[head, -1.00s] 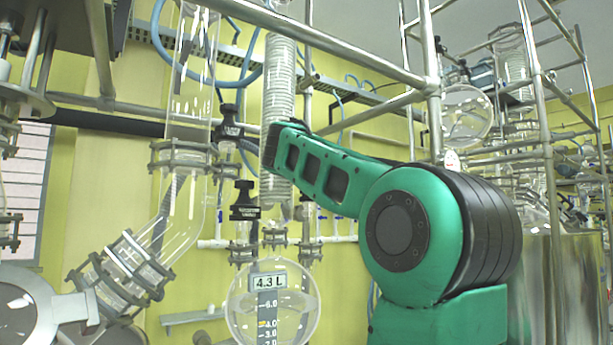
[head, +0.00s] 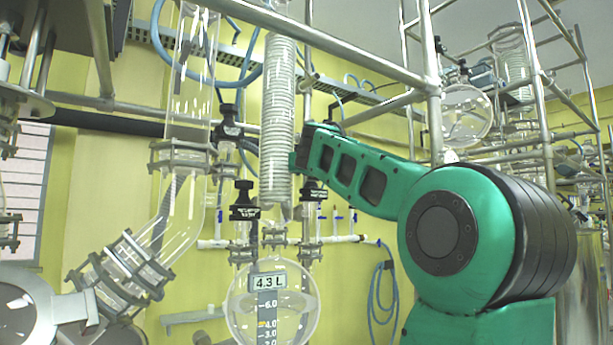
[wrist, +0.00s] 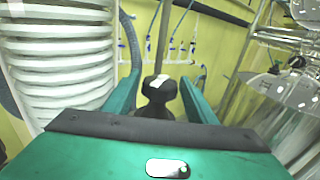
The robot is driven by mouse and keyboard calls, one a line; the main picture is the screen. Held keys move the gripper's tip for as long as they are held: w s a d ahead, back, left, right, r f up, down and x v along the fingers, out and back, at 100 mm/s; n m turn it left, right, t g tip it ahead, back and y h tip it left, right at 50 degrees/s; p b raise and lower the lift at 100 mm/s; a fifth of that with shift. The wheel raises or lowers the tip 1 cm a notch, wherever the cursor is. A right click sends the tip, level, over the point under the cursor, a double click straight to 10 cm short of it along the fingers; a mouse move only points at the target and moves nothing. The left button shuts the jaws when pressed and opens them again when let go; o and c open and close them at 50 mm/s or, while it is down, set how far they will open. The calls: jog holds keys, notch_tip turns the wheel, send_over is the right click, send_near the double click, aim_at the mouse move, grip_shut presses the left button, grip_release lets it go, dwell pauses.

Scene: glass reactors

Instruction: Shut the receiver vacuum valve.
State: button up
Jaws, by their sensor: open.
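A black valve knob (wrist: 158,90) with a pale label on top stands between the two green fingers of my gripper (wrist: 158,88) in the wrist view. The fingers are apart, one on each side, and do not visibly grip it. In the head view this appears to be the right black valve (head: 313,193) above the round glass receiver (head: 272,310), just below the end of my arm. A second black valve (head: 244,202) stands on the receiver's left neck. The labels are too small to read, and my fingertips cannot be made out in the head view.
A coiled glass condenser (head: 277,120) rises close beside my arm's end; it fills the left of the wrist view (wrist: 60,60). A steel frame rail (head: 330,42) crosses above. Another black valve (head: 228,125) is farther left. A blue hose (head: 381,295) hangs on the wall.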

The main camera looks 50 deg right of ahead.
jog(key=shift+n+t+y, duration=1.9)
jog(key=shift+n+y, duration=0.1)
jog(key=shift+y, duration=0.5)
jog(key=shift+n+t+y, duration=0.3)
jog(key=shift+n+y, duration=0.1)
jog(key=shift+y, duration=0.2)
jog(key=shift+n+y, duration=0.3)
jog(key=shift+y, duration=0.1)
jog(key=shift+r, duration=0.1)
jog(key=shift+n+t+y, duration=0.4)
jog(key=shift+y, duration=0.2)
jog(key=c, duration=0.9)
jog(key=shift+o, duration=0.2)
